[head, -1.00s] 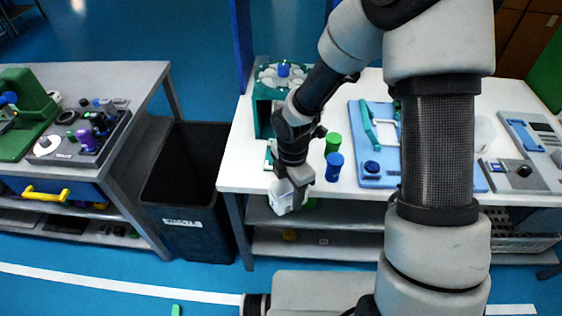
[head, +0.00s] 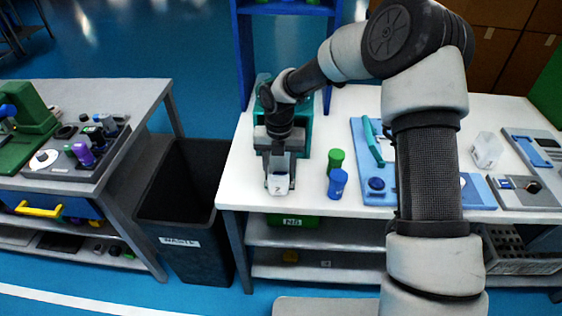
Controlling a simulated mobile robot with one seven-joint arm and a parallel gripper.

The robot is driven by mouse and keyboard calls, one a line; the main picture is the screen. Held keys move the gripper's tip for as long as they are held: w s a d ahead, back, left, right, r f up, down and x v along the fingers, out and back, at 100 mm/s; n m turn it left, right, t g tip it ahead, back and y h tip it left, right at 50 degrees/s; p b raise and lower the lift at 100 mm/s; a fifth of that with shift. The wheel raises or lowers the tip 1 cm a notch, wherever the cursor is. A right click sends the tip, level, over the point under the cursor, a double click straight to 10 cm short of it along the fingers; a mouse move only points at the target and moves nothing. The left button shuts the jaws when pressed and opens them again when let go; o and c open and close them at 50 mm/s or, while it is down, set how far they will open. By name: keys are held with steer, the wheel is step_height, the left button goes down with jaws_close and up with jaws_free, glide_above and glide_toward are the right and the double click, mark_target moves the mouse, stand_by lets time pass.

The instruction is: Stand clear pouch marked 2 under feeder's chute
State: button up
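The clear pouch marked 2 (head: 278,184) looks pale and whitish, with a dark 2 on its lower front. It is upright at the front of the teal feeder (head: 306,124), near the table's front left. My gripper (head: 278,168) points down over the pouch's top and appears shut on it. My gripper and wrist cover most of the feeder's front, so its chute is hidden. I cannot tell whether the pouch's base touches the table or sits exactly under the chute.
A green cylinder (head: 336,160) and a blue cylinder (head: 337,184) stand just right of the pouch. A blue press board (head: 369,150) and another clear pouch (head: 487,150) are farther right. A black waste bin (head: 170,225) stands left of the white table (head: 240,190).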

steer(key=w, duration=0.2)
steer(key=shift+w, duration=0.4)
steer(key=w, duration=0.1)
steer(key=w+f, duration=0.1)
steer(key=shift+w+d, duration=0.1)
steer(key=shift+w, duration=0.3)
steer(key=shift+f, duration=0.3)
steer(key=o, duration=1.1)
